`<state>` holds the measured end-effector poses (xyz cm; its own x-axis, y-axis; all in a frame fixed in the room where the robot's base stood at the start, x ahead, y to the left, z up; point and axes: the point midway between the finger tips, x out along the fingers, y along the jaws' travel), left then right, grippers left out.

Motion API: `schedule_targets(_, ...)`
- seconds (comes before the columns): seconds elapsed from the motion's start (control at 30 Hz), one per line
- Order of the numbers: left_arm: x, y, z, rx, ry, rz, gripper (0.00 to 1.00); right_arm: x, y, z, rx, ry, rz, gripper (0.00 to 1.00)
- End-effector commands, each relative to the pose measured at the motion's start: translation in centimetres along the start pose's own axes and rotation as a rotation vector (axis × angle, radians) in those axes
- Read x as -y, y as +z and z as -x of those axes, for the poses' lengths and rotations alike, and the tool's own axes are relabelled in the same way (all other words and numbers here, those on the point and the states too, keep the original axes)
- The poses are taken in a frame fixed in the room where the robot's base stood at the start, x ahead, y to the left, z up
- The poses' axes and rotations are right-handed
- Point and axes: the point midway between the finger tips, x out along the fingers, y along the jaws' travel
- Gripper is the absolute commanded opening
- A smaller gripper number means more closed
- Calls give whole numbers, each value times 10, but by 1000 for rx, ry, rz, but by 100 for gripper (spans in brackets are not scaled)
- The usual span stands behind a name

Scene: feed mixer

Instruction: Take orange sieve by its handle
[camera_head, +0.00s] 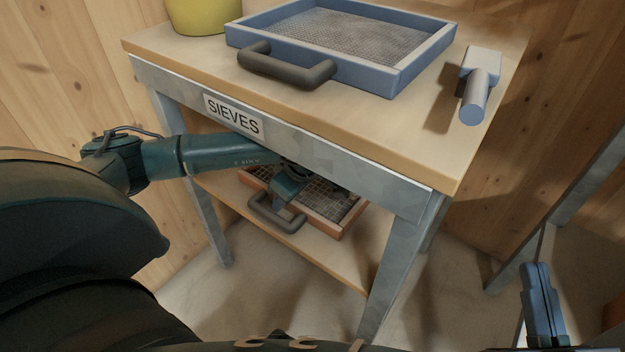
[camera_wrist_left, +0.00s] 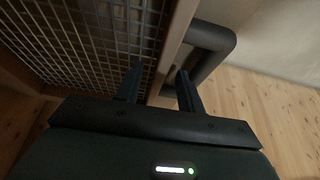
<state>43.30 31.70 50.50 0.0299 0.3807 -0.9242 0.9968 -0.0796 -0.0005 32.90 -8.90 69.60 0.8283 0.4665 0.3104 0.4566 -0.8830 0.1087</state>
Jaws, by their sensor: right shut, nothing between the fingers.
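The orange sieve (camera_head: 317,220) lies on the lower shelf of the table, with its dark grey handle (camera_head: 268,212) facing the front. My left arm reaches in under the tabletop, and my left gripper (camera_head: 290,192) is above the sieve near its handle side, partly in shadow. In the left wrist view my left gripper (camera_wrist_left: 158,85) is open. One finger is over the mesh (camera_wrist_left: 95,40) and the other is near the handle (camera_wrist_left: 215,45), with the frame rail between them. Contact cannot be told. My right gripper (camera_head: 540,295) is shut and empty at the lower right.
A blue sieve (camera_head: 405,75) with a dark handle, a yellow container (camera_head: 203,15) and a grey-blue scoop-like tool (camera_head: 478,85) are on the tabletop (camera_head: 330,110). A "SIEVES" label (camera_head: 233,114) is on the front rail. Metal table legs (camera_head: 390,275) flank the shelf (camera_head: 235,208).

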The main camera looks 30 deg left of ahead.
Motion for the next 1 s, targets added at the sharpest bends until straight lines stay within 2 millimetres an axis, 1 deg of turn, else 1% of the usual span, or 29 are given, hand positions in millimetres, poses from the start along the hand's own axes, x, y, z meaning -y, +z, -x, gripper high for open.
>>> schedule_targets(0.87,0,1,-4,-1,-1,2,38,0,4,2,7,4,-1,0)
schedule_targets(1.0,0,1,-4,-1,-1,1,28,0,5,2,9,4,-2,0)
